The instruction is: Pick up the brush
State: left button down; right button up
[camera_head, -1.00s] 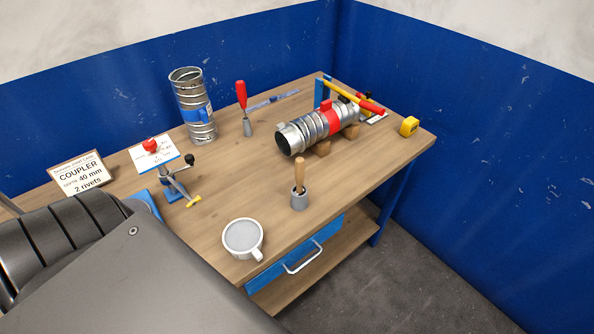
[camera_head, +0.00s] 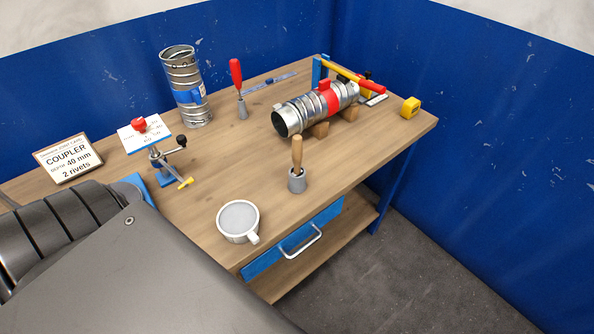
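A wooden handle (camera_head: 297,152), which looks like that of the brush, stands nearly upright in a small grey holder (camera_head: 297,181) near the front edge of the table. Its lower end is hidden inside the holder, so I cannot see any bristles. A white mug-like pot (camera_head: 250,238) with a grey fill stands to its left, closer to the front edge. Neither of my grippers is in view. A large dark grey part of my own body covers the lower left of the picture.
The wooden table (camera_head: 225,165) also bears a silver duct on blocks (camera_head: 296,114), an upright duct (camera_head: 181,76), a red-handled tool (camera_head: 236,74), a small clamp stand (camera_head: 167,165), a coupler sign (camera_head: 68,159) and a yellow tape measure (camera_head: 410,107). Blue walls close the back and right.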

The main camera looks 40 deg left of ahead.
aim_at(297, 150)
jog(key=k, duration=0.5)
jog(key=z, duration=1.9)
jog(key=i, duration=2)
jog(key=u, duration=3.15)
